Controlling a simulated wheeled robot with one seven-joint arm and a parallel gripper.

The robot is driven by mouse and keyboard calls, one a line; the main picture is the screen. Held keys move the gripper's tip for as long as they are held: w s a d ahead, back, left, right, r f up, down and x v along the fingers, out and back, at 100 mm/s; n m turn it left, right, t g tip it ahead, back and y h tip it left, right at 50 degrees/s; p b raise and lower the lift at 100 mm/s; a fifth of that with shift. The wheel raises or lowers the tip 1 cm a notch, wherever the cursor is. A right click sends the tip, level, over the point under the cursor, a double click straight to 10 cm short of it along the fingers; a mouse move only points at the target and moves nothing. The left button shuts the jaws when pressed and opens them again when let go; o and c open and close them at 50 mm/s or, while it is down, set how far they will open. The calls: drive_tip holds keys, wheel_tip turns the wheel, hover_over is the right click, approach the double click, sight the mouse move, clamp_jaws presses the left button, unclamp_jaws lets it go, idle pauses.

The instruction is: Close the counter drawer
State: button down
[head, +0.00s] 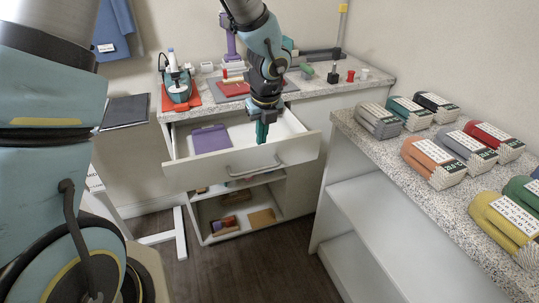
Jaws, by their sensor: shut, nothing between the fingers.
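The counter drawer (197,174) is white and stands pulled out from under the speckled counter at the back. A purple flat item (210,139) lies inside it on the left. A grey bar handle (253,169) runs across its front panel. My gripper (262,139) points down over the drawer, above or just behind the top edge of its front panel. Its teal fingers are shut with nothing between them. Whether the fingertips touch the drawer cannot be told. My arm hides part of the drawer's back and the counter behind it.
Below are open shelves (227,219) with small boxes. The counter (311,90) holds a teal iron on a red mat, a green item and small red cups. At right, another counter (421,192) carries several folded fabric bundles. Dark floor in front is clear.

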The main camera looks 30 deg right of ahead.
sight(263, 158)
drive_tip(key=shift+m, duration=0.4)
drive_tip(key=x, duration=0.6)
drive_tip(key=d+x, duration=0.1)
drive_tip(key=x, duration=0.3)
drive_tip(key=shift+s+f+p, duration=0.1)
drive_tip(key=shift+s+p, duration=0.15)
drive_tip(key=shift+p, duration=0.1)
